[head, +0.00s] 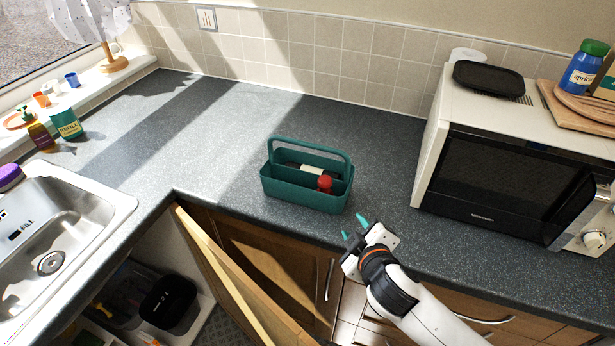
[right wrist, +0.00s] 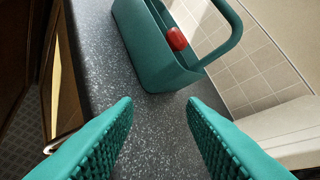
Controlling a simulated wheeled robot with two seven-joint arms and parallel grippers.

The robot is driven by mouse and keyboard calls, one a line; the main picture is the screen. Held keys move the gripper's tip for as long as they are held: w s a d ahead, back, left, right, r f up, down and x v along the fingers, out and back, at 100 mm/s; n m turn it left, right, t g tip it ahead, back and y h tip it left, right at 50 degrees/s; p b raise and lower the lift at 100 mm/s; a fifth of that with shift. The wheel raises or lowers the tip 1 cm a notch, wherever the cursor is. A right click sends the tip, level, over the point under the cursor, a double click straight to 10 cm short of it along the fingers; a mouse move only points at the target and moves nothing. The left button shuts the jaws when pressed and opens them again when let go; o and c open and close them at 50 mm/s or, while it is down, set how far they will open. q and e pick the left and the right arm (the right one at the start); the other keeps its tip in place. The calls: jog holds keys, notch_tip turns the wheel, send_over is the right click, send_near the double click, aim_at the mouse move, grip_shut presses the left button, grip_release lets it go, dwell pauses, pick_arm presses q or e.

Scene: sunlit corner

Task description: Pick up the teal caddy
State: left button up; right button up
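The teal caddy (head: 303,195) stands upright on the grey worktop in the head view, with its arched handle raised. It holds a red-topped item (head: 324,183) and a dark item with a pale label (head: 311,170). My right gripper (head: 354,229) is at the worktop's front edge, apart from the caddy on its near right side. In the right wrist view its teal fingers (right wrist: 160,115) are spread with nothing between them, and the caddy (right wrist: 150,50) is ahead of them. My left gripper is not in either view.
A microwave (head: 500,150) stands to the right, with a black tray on top. A sink (head: 60,230) is at the left. A cupboard door (head: 235,270) hangs open below the worktop's front edge. The worktop (head: 215,130) left of and behind the caddy is clear.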

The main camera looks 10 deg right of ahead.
aim_at(308, 143)
jog(key=w+a+r+n+t+y, duration=0.1)
jog(key=w+r+n+y, duration=0.1)
jog(key=w+n, duration=0.2)
jog(key=w+a+r+n+t+y+p, duration=0.1)
jog(key=w+a+r+n+y, duration=0.1)
jog(key=w, duration=0.4)
jog(key=w+a+r+n+t+y+p, duration=0.1)
jog(key=w+r+n+y, duration=0.1)
jog(key=w+n, duration=0.3)
jog(key=shift+w+a+r+n+t+y, duration=0.1)
jog(key=shift+a+r+n+t+y, duration=0.1)
jog(key=shift+r+n, duration=0.2)
jog(key=shift+w+a+r+n+t+y, duration=0.1)
jog(key=shift+r+n+t, duration=0.1)
jog(key=shift+r+n, duration=0.15)
jog(key=shift+w+r+p, duration=0.2)
jog(key=shift+w+p, duration=0.1)
jog(key=shift+w, duration=0.25)
jog(key=x, duration=0.3)
jog(key=shift+w+a+p, duration=0.1)
jog(key=shift+w+p, duration=0.1)
jog(key=shift+p, duration=0.2)
jog(key=shift+w+a+f, duration=0.1)
jog(key=shift+w+a, duration=0.05)
jog(key=shift+w, duration=0.25)
jog(key=shift+s, duration=0.1)
